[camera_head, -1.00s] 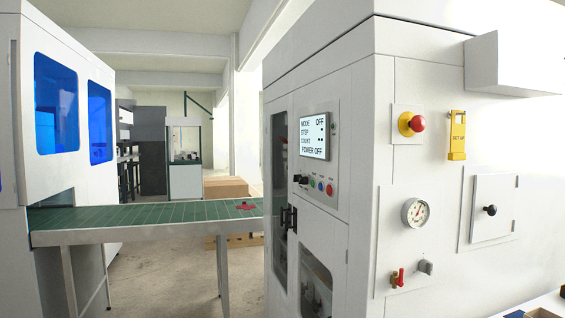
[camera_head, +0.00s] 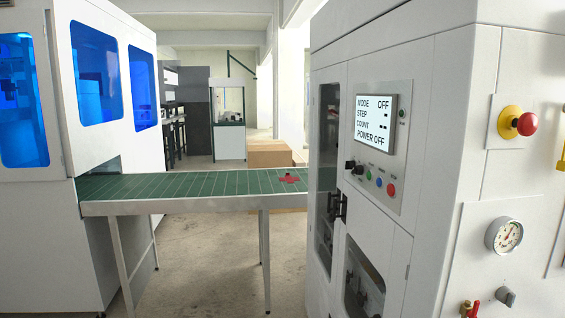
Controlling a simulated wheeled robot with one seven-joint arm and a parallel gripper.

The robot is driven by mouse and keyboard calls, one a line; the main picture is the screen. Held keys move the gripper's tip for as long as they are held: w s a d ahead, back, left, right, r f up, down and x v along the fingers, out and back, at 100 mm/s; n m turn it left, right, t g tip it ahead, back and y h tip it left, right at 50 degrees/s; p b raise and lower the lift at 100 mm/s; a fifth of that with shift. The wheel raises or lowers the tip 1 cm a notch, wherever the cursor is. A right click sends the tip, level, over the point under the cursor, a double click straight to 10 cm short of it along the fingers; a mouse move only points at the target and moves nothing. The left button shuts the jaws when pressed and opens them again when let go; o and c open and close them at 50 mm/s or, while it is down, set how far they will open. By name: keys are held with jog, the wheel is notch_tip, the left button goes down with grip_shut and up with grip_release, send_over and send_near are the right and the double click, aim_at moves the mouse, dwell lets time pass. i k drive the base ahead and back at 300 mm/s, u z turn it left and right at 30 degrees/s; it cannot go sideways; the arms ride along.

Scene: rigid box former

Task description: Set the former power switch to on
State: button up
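The former (camera_head: 385,55) is a tall white cabinet at the right. Its front carries a control panel (camera_head: 381,190) with a screen (camera_head: 375,123) that reads MODE OFF and POWER OFF. Below the screen are two black knobs, one at the left end (camera_head: 350,165) and one beside it (camera_head: 358,170), and several small coloured buttons, among them a red one (camera_head: 391,190). I cannot tell from here which control is the power switch. My gripper is not in view.
A green conveyor table (camera_head: 200,185) with a red cross-shaped piece (camera_head: 289,179) runs to the former from a white machine with blue windows (camera_head: 98,62). A red emergency button (camera_head: 526,124) and a gauge (camera_head: 503,235) are on the former's side. Floor in front of the conveyor is clear.

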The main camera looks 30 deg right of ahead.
aim_at(350, 165)
jog(key=u, duration=0.3)
jog(key=i, duration=1)
jog(key=z, duration=0.35)
jog(key=i, duration=0.9)
jog(key=z, duration=0.5)
